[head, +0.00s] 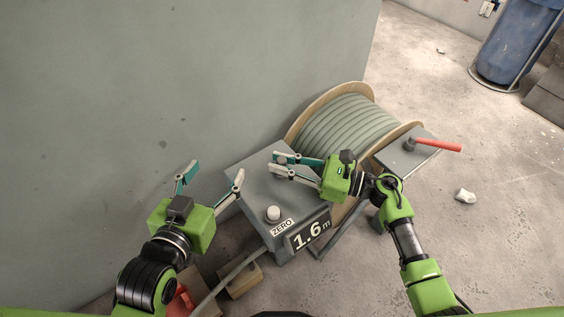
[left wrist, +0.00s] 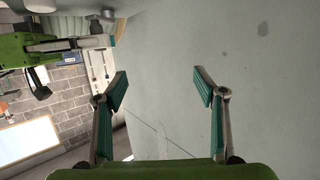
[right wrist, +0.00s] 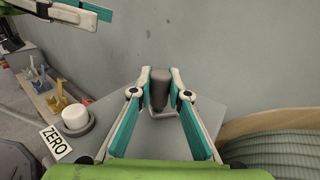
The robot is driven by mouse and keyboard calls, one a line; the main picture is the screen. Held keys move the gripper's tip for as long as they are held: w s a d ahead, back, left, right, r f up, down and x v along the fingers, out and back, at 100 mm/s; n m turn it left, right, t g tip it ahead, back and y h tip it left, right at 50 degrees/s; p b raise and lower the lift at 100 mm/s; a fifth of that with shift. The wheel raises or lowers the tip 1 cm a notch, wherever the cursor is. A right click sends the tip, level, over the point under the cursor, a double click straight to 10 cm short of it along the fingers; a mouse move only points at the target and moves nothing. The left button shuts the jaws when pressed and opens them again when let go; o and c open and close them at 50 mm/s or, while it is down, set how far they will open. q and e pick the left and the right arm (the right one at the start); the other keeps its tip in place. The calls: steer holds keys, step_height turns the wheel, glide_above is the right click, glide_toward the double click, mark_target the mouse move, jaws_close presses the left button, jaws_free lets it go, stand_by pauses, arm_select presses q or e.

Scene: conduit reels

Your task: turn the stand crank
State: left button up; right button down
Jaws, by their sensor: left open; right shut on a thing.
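The stand crank (head: 438,145), with a red handle on a grey hub, sits on the grey plate right of the reel, apart from both grippers. My right gripper (head: 278,165) is over the grey meter box (head: 262,188), shut on a dark grey upright knob (right wrist: 159,88) on the box's top. My left gripper (head: 212,177) is open and empty, left of the box near the wall. In the left wrist view its fingers (left wrist: 160,90) stand wide apart with only wall between them.
A reel of grey-green conduit (head: 350,118) stands behind the box. The box carries a white button (head: 273,213) labelled ZERO and a display (head: 309,235) reading 1.6 m. A blue barrel (head: 512,45) stands far right.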

steer(key=m+t+h, duration=0.1)
steer(key=t, duration=0.1)
steer(key=a+m+t+h+p, duration=0.1)
steer(key=m+t, duration=0.1)
steer(key=shift+w+a+t, duration=0.1)
steer(key=shift+a+t, duration=0.05)
steer(key=shift+t, duration=0.15)
arm_select(q)
steer(key=s+a+f+g+y, duration=0.1)
steer(key=s+f+g, duration=0.2)
steer(key=f, duration=0.3)
steer(key=shift+s+a, duration=0.25)
steer(key=shift+a, duration=0.1)
arm_select(e)
steer(key=c, duration=1.9)
jaws_free()
steer(key=v, duration=1.2)
steer(key=shift+r, duration=0.15)
arm_select(q)
steer(key=shift+d, duration=0.1)
